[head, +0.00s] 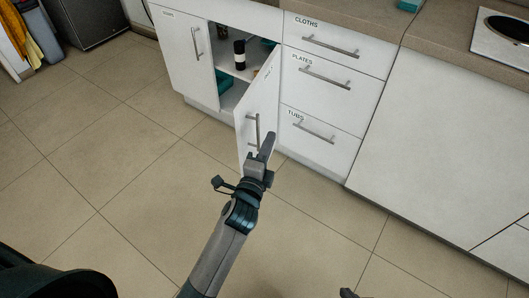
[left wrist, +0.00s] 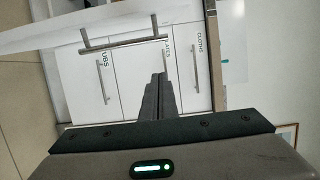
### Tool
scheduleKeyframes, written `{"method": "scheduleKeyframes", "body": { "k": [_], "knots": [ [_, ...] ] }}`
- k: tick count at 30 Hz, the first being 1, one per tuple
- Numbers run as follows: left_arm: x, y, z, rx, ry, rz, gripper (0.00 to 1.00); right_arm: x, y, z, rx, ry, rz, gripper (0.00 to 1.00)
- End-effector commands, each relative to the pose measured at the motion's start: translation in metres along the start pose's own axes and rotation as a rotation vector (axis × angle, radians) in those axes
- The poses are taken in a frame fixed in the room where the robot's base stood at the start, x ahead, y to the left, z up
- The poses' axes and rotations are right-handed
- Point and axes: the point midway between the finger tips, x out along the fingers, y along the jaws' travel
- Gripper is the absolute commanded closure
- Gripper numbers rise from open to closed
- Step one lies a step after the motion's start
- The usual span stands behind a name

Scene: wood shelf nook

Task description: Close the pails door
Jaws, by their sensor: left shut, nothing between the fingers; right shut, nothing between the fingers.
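The open cabinet door (head: 258,100) is white and swings out from the cupboard, left of the drawers. Its label is too small to read. My left gripper (head: 268,145) is shut and empty, close to the door's lower outer part on the handle side. I cannot tell whether it touches. It also shows shut in the left wrist view (left wrist: 158,80). Only a small dark tip of my right gripper (head: 347,293) shows at the bottom edge.
The open cupboard holds a dark bottle (head: 239,54) and a teal item (head: 224,82). A shut door (head: 185,50) is to its left. Shut drawers marked CLOTHS (head: 330,42), PLATES (head: 325,75) and TUBS (head: 312,130) stand to its right. Tiled floor in front is clear.

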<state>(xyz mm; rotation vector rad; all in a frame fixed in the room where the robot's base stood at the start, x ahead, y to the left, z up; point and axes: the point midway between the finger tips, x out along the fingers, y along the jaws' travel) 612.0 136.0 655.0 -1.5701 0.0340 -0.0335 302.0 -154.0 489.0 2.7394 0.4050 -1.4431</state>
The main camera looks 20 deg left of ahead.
Motion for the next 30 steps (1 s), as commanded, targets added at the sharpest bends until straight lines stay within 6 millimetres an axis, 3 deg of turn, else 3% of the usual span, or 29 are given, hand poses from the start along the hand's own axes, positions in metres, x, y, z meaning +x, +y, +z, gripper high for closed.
{"method": "scheduleKeyframes", "body": {
  "k": [5, 9, 15, 30],
  "knots": [
    [0.033, -0.001, 0.0, 0.001, 0.0, -0.002, 1.0, 0.001, -0.004, -0.002, 0.0, 0.014, -0.009, 1.0],
    [0.035, 0.0, 0.021, 0.003, -0.001, 0.0, 1.0, -0.001, -0.006, -0.003, 0.0, 0.017, -0.012, 1.0],
    [0.039, 0.0, 0.036, 0.0, 0.0, -0.001, 1.0, -0.002, -0.006, 0.0, 0.0, 0.009, -0.011, 1.0],
    [0.039, 0.0, 0.039, 0.0, 0.001, 0.0, 1.0, -0.001, -0.002, 0.002, 0.002, 0.003, -0.004, 1.0]
  ]
}}
